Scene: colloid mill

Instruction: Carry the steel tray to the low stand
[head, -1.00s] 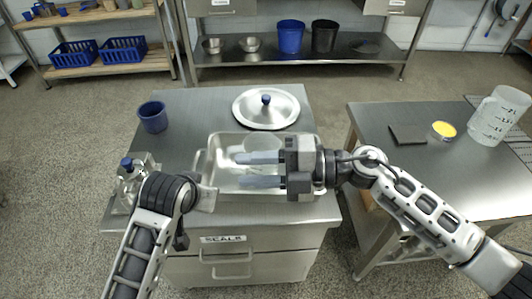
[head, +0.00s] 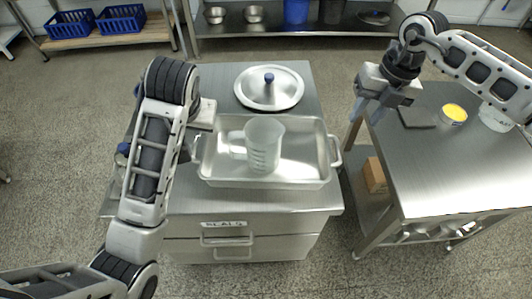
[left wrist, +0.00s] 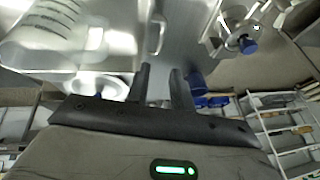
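The steel tray (head: 310,181) lies on the drawer cabinet (head: 285,198), a loop handle at each end. A clear measuring jug (head: 264,145) stands in it. My left gripper (head: 188,152) is beside the tray's left end, partly hidden by my arm. In the left wrist view my left fingers (left wrist: 160,70) are apart and empty, with the tray handle (left wrist: 157,36) just beyond their tips. My right gripper (head: 367,109) is raised between the cabinet and the right-hand steel table (head: 460,165), clear of the tray; its fingers look apart and empty. I cannot tell which piece is the low stand.
A round lid with a blue knob (head: 269,88) lies behind the tray. The right-hand table holds a dark flat pad (head: 415,117), a yellow-topped dish (head: 453,114) and another clear jug (head: 495,118). Its front part is bare. A floor gap separates it from the cabinet.

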